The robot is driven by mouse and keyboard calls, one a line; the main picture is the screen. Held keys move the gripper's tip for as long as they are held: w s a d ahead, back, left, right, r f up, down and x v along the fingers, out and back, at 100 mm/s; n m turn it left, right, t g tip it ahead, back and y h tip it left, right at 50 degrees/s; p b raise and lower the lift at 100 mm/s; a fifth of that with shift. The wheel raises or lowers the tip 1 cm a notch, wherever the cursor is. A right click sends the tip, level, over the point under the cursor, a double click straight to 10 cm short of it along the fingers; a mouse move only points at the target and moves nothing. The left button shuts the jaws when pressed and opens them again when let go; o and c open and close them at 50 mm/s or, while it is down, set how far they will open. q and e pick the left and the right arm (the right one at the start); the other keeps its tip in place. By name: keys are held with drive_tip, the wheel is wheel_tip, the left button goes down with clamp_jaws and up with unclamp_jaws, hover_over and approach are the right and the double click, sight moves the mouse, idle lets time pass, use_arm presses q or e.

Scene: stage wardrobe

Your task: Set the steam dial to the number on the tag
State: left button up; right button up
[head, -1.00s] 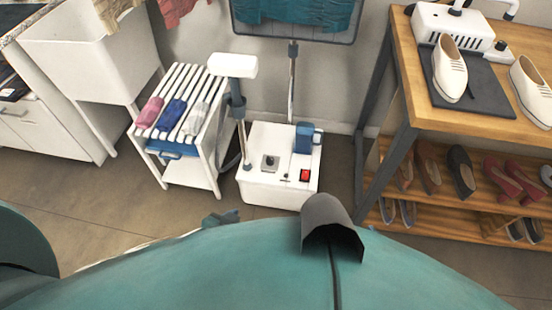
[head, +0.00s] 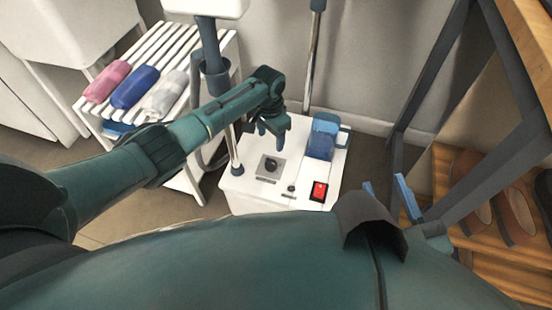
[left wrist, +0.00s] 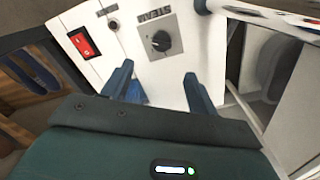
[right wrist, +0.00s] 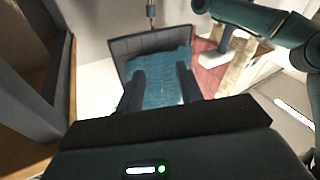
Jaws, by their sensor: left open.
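The steam dial (head: 270,165) is a small dark knob on a grey square plate on top of the white steamer base (head: 238,190). My right gripper (head: 386,185) is open and empty, right of the steamer. I cannot make out a tag with a number.
A red switch (head: 318,191) and a blue water tank (head: 323,137) share the steamer's top. Poles rise behind it. A slatted rack (head: 150,47) with rolled cloths stands left; a wooden shoe shelf (head: 455,180) stands right. A teal garment (right wrist: 160,78) shows in the right wrist view.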

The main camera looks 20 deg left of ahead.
sight(271, 162)
use_arm(q)
wheel_tip(271, 162, down, 11)
drive_tip(key=b, duration=0.6)
drive_tip(key=shift+w+a+b, duration=0.1)
drive_tip(key=shift+b, duration=0.25)
drive_tip(key=shift+f+b, duration=0.35)
drive_tip(key=shift+f, duration=0.6)
use_arm(e)
drive_tip(key=shift+w+a+r+t+y, duration=0.3)
drive_tip(key=shift+r+t+y, duration=0.2)
drive_tip(key=shift+y, duration=0.1)
drive_tip(key=shift+w+a+r+t+y, duration=0.15)
drive_tip(key=shift+w+r+t+y, duration=0.1)
drive_tip(key=shift+r+t+y, duration=0.25)
use_arm(q)
drive_tip(key=shift+c, duration=0.3)
drive_tip(key=c, duration=0.9)
